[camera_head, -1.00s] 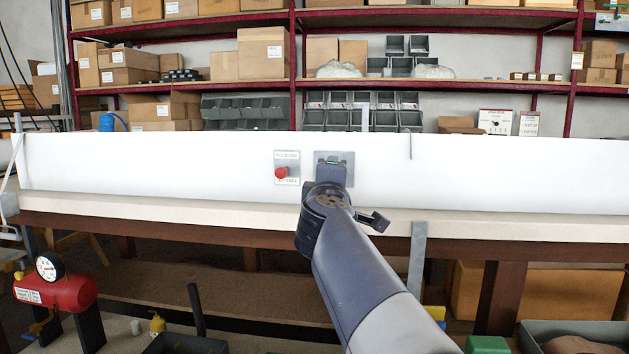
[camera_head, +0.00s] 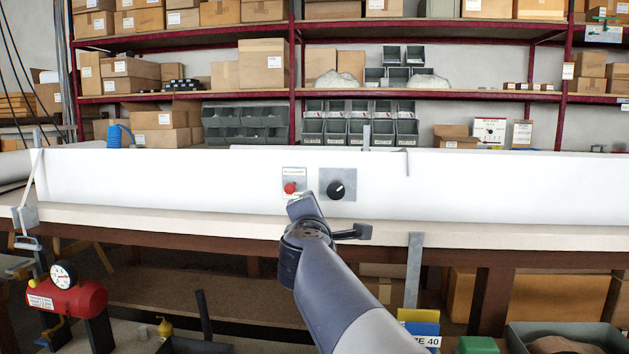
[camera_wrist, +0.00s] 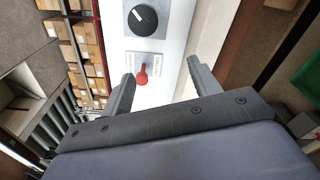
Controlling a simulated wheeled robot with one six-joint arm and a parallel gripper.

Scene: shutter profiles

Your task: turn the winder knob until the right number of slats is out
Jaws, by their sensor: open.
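The winder knob (camera_head: 336,190) is black and round with a white pointer mark, on a square grey plate on the long white housing (camera_head: 470,185). In the head view the mark points up and to the right. A red knob (camera_head: 290,188) sits on a labelled plate just left of it; the lettering is too small to read. My gripper (camera_wrist: 160,70) is open and empty. In the wrist view its fingers lie on either side of the red knob (camera_wrist: 142,75), apparently not touching it, and the winder knob (camera_wrist: 143,18) is beyond them. I cannot make out any slats.
A pale bench top (camera_head: 170,222) runs under the housing. A thin grey hook (camera_head: 406,162) hangs over the housing to the right. A red tank with a gauge (camera_head: 66,297) stands low at left. Shelves with cartons and grey bins (camera_head: 355,122) are behind.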

